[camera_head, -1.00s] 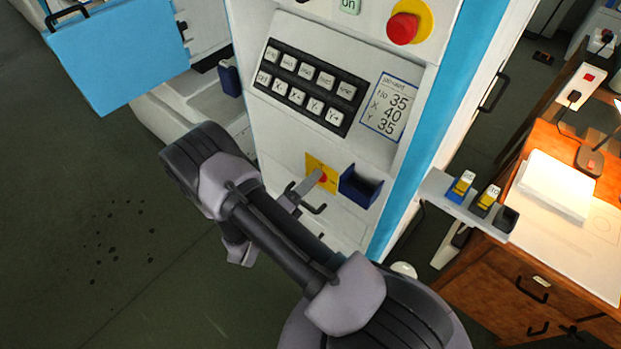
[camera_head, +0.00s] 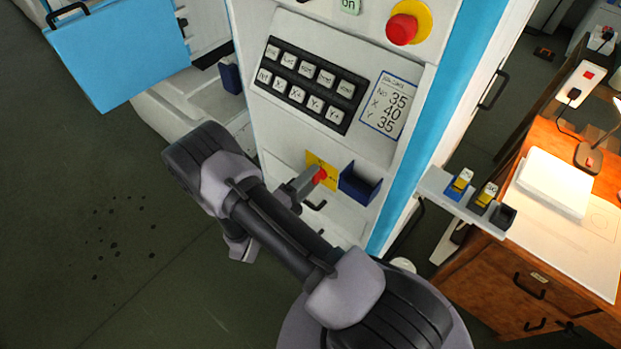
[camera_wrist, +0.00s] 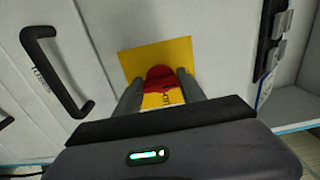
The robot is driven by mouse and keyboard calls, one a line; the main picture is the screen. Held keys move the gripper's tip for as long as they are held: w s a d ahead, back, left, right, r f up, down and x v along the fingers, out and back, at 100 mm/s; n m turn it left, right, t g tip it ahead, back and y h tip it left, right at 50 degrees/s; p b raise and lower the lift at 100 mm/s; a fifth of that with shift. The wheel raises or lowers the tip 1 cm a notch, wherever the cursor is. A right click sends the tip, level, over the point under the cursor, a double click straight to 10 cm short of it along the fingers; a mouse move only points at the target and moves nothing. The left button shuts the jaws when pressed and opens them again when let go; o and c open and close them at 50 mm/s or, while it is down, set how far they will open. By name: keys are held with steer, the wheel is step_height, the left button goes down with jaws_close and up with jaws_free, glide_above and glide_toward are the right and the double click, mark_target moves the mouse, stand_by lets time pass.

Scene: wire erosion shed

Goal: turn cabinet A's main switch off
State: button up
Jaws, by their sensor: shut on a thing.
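The main switch is a red knob (camera_head: 319,175) on a yellow plate (camera_head: 331,183), low on the front of the white and blue cabinet (camera_head: 350,215). In the wrist view the red knob (camera_wrist: 160,76) sits between the two fingers of my gripper (camera_wrist: 160,84), with the yellow plate (camera_wrist: 150,57) behind it. My gripper (camera_head: 315,180) is shut on the knob. The knob's pointing direction is hard to tell, since the fingers hide its sides. Lettering on the plate is partly covered.
A dark blue holder (camera_head: 359,184) is fixed close to the right of the plate. A black handle (camera_wrist: 55,70) stands out left of the plate in the wrist view. A red emergency button (camera_head: 402,29) and keypad (camera_head: 308,84) are higher up. A wooden desk (camera_head: 490,283) stands at right.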

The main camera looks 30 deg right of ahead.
steer(key=o, duration=1.4)
steer(key=shift+c, duration=0.2)
steer(key=p+v, duration=0.1)
steer(key=v, duration=1.6)
steer(key=shift+a+p, duration=0.2)
steer(key=shift+p, duration=0.1)
steer(key=shift+r, duration=0.1)
